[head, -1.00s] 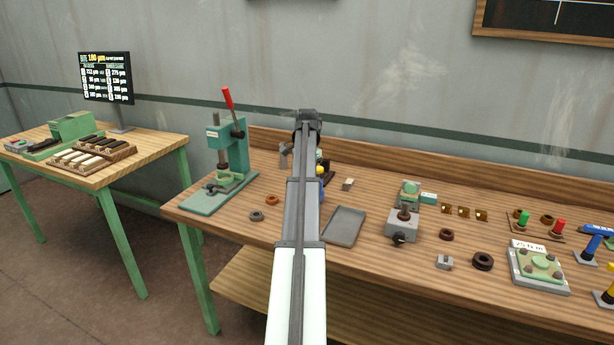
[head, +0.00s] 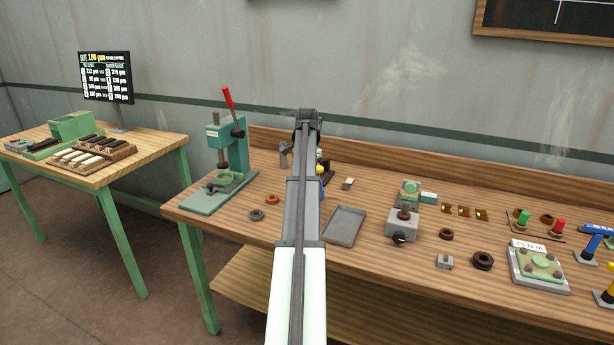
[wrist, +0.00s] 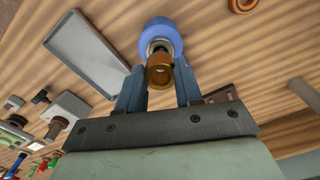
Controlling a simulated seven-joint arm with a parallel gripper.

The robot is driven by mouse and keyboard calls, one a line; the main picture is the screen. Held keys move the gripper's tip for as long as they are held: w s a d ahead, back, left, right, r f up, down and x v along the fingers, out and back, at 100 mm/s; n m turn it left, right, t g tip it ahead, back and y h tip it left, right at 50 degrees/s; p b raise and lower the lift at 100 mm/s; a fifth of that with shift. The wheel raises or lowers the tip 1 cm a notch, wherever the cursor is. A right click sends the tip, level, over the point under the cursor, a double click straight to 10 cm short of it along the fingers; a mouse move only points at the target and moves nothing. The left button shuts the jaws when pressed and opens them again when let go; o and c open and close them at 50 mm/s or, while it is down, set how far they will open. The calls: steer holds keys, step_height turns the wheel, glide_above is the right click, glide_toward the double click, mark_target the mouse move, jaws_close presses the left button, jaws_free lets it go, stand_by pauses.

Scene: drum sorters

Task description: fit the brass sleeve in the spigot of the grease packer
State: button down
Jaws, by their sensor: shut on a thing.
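The brass sleeve (wrist: 152,72) is between the fingertips of my gripper (wrist: 160,67) in the wrist view, its open end facing the camera. The gripper is shut on it. Just beyond the sleeve is a short grey metal spigot (wrist: 157,46) on a round blue body, which looks like the grease packer (wrist: 160,30). The sleeve overlaps the spigot in this view, so I cannot tell whether it is around it or only in front of it. In the head view my arm hides the gripper and sleeve; part of a blue and yellow thing (head: 321,169) shows beside the arm.
A grey tray (head: 345,226) lies right of my arm. A green press with a red lever (head: 228,150) stands at the left. Rings (head: 272,199), a grey block with a knob (head: 402,226) and several small brass pieces (head: 463,211) are on the bench.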

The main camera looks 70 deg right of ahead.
steer(key=shift+f, duration=1.55)
steer(key=c, duration=0.7)
jaws_free()
steer(key=shift+o, duration=0.2)
steer(key=shift+r, duration=0.1)
step_height(320, 180, up, 14)
steer(key=shift+f, duration=0.2)
